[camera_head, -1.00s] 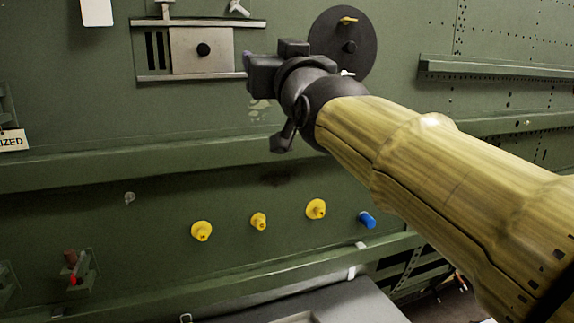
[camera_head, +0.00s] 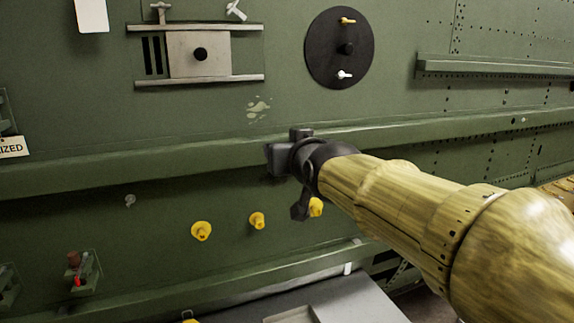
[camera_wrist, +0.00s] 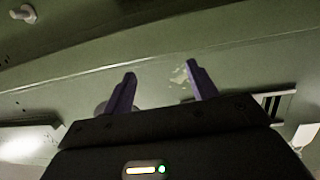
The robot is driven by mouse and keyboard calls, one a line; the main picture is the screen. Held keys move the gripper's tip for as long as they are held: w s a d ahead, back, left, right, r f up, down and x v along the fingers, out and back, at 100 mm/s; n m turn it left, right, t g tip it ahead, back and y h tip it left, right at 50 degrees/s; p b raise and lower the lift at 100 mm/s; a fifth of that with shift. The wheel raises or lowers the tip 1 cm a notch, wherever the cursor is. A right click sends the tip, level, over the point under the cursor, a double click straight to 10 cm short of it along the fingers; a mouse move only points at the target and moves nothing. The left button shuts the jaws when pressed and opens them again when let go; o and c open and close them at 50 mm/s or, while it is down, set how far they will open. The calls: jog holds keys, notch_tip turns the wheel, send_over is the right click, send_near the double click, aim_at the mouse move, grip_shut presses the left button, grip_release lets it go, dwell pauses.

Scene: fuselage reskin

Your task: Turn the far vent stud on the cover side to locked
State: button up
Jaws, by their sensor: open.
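The vent panel (camera_head: 188,54) is on the green wall at the upper left in the head view, with dark slots at its left and a grey sliding cover with a black knob between two rails. Above its top rail, a grey T-shaped stud (camera_head: 160,12) stands over the slot side and a pale stud (camera_head: 236,10) sits tilted over the cover side. My gripper (camera_head: 275,157) is below and right of the panel, apart from it. In the wrist view its two purple fingers (camera_wrist: 164,86) are spread with nothing between them. The vent slots (camera_wrist: 274,104) show at lower right there.
A round black plate (camera_head: 322,60) with a yellow and a white stud is at right of the vent. A long green ledge (camera_head: 120,170) crosses the wall near my gripper. Yellow knobs (camera_head: 202,231) stick out below it. A white tag (camera_head: 91,14) hangs at upper left.

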jog(key=shift+g, duration=0.8)
jog(key=f, duration=0.4)
jog(key=shift+s+d+f+p, duration=0.1)
jog(key=shift+s+d+p, duration=0.05)
jog(key=shift+d+p, duration=0.25)
jog(key=shift+c, duration=0.4)
jog(key=s+r+n+t+y+p, duration=0.1)
jog(key=s+r+n+y+p, duration=0.1)
jog(key=r+n, duration=0.3)
jog(key=s+r+n+t+y+p, duration=0.1)
jog(key=r+n+p, duration=0.4)
jog(key=r, duration=0.7)
jog(key=s+r+n+t+y+p, duration=0.1)
jog(key=s+r+n+y+p, duration=0.2)
jog(key=r+n+y, duration=0.2)
notch_tip(320, 180, up, 3)
jog(key=shift+s+r+n+y, duration=0.2)
jog(key=shift+s+n+y, duration=0.1)
